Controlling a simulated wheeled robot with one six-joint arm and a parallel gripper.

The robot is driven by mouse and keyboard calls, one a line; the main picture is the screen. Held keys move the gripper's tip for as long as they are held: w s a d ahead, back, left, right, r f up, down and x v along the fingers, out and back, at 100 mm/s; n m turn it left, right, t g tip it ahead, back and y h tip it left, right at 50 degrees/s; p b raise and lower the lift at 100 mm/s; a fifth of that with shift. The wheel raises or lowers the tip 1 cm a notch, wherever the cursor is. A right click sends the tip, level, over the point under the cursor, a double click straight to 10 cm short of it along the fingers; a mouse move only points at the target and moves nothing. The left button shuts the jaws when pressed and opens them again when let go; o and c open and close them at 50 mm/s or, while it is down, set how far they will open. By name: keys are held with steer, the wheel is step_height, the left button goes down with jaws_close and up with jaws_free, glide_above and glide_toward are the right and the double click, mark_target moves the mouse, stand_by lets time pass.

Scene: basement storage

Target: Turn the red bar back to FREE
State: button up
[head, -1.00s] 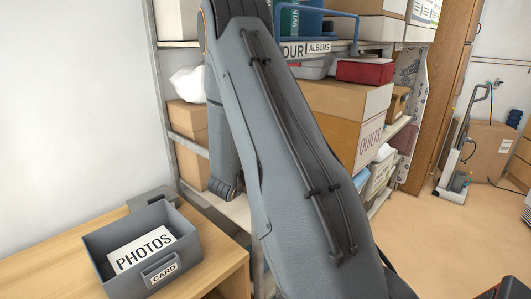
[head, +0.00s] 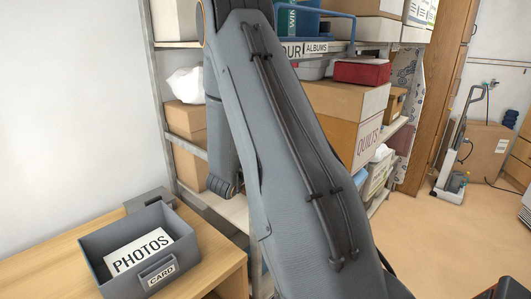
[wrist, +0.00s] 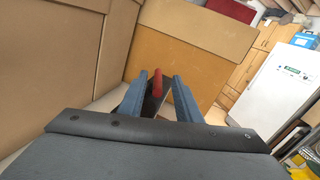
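In the wrist view, my gripper (wrist: 163,78) has two blue fingers, spread apart. A red bar (wrist: 157,84) shows between them, seen nearly end-on. It lies closer to the left finger, with a gap to the right finger. I cannot tell whether it touches the left finger. What the bar is fixed to is hidden, and no FREE marking can be read. In the head view my arm crosses the middle of the picture, and neither my gripper nor the bar shows.
Cardboard boxes (wrist: 190,62) stand close ahead in the wrist view, with a white fridge (wrist: 272,88) at right. In the head view, a grey PHOTOS bin (head: 107,284) sits on a wooden table (head: 45,275). Loaded shelves stand behind my arm. Open floor (head: 440,235) lies at right.

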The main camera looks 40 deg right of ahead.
step_height(320, 180, up, 9)
steer(key=shift+f+b, duration=0.1)
steer(key=shift+b, duration=1)
